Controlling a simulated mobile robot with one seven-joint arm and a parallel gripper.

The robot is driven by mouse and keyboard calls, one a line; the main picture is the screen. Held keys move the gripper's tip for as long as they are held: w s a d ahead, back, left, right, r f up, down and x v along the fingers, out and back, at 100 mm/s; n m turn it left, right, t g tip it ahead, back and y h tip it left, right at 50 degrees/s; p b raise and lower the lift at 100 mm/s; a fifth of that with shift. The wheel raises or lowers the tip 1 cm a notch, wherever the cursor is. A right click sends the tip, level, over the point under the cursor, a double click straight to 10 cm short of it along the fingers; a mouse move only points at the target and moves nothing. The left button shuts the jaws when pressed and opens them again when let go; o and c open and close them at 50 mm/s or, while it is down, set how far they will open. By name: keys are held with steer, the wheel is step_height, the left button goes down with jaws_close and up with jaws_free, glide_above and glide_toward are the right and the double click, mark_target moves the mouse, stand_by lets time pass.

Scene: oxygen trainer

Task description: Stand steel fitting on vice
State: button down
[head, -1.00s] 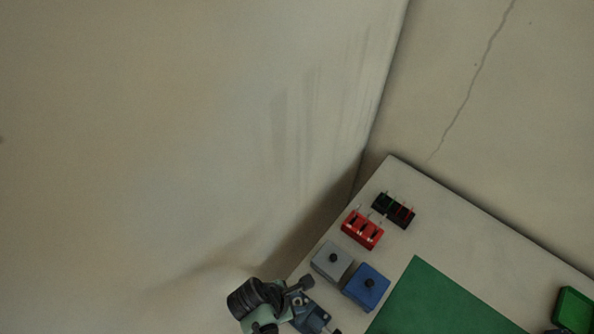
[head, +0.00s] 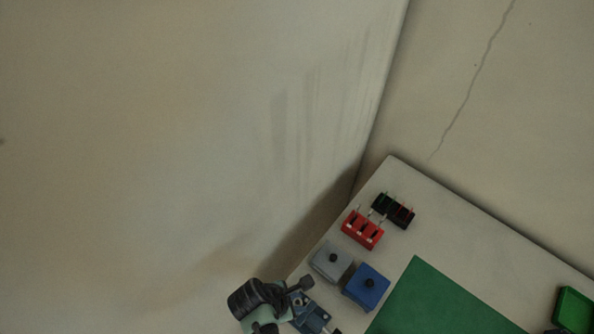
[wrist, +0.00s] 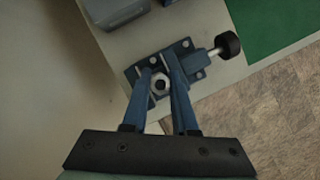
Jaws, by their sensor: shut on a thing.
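The blue vice (wrist: 188,60) sits near the table's edge in the wrist view, with a steel screw and black knob (wrist: 228,45) at its right. My gripper (wrist: 161,78) is over the vice with its two fingers close together. The small steel fitting (wrist: 160,84) is between the fingertips and shows as a bright ring with a dark hole. I cannot tell whether it touches the vice. In the head view the vice (head: 316,314) is at the bottom, partly hidden by my arm; the fitting cannot be made out there.
A grey box (head: 332,262) and a blue box (head: 367,287) with black knobs stand close to the vice. Red (head: 362,229) and black (head: 393,209) holders stand farther back. A green mat (head: 445,300) lies bare to the right, with a green tray (head: 573,310) beyond it.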

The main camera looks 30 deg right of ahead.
steer(key=shift+f, duration=0.35)
steer(key=c, duration=0.6)
jaws_free()
steer(key=shift+s, duration=0.1)
steer(key=shift+r, duration=0.1)
